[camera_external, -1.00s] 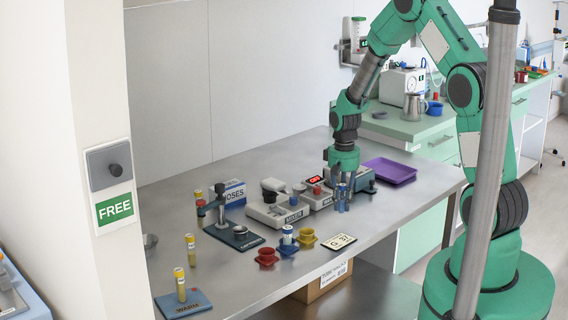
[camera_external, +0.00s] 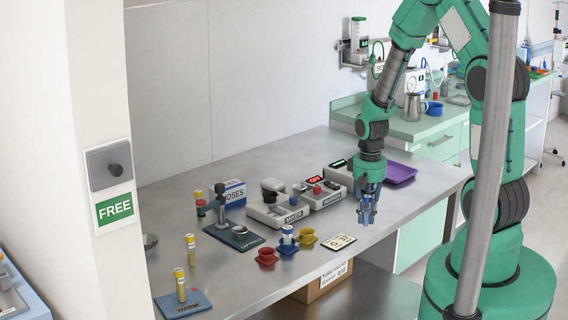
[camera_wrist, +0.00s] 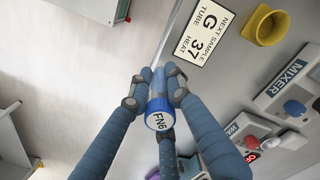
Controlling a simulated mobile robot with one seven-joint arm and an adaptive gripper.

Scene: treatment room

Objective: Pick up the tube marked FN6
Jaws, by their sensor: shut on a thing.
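The tube marked FN6 (camera_wrist: 160,114) has a blue body and a white cap end with its mark, seen end-on in the wrist view. My gripper (camera_wrist: 158,88) is shut on it, with its fingers around the tube's sides. In the external view my gripper (camera_external: 367,199) points down near the table's front edge, with the blue tube (camera_external: 366,215) between its fingers. I cannot tell how far the tube's lower end is from the tabletop.
A card reading G 37 (camera_external: 339,241) lies left of my gripper. A mixer (camera_external: 279,211) and a purple tray (camera_external: 400,174) are behind. The table's front edge is close.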

